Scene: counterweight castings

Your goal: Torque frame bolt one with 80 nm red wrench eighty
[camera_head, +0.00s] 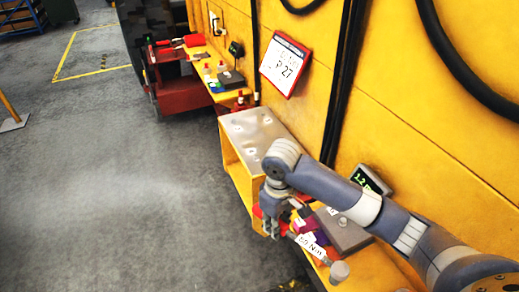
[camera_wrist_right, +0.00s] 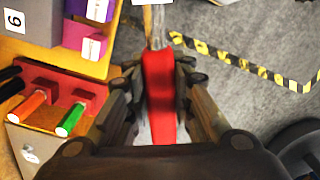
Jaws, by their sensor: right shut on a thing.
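My right gripper (camera_head: 270,215) is over the yellow shelf in the head view. In the wrist view my right gripper (camera_wrist_right: 160,95) is shut on the red handle of a wrench (camera_wrist_right: 160,75). Its metal shaft runs away at the top of that view. In the head view a white tag that seems to read 80 Nm (camera_head: 311,246) is near the gripper, beside a grey cylindrical end (camera_head: 339,271). A yellow frame (camera_head: 236,172) with a grey top plate (camera_head: 252,127) stands just beyond the gripper. Small pale marks show on the plate; I cannot tell which is bolt one. My left gripper is not in view.
A red cart (camera_head: 178,85) stands at the back. The grey floor (camera_head: 120,200) at left is clear.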

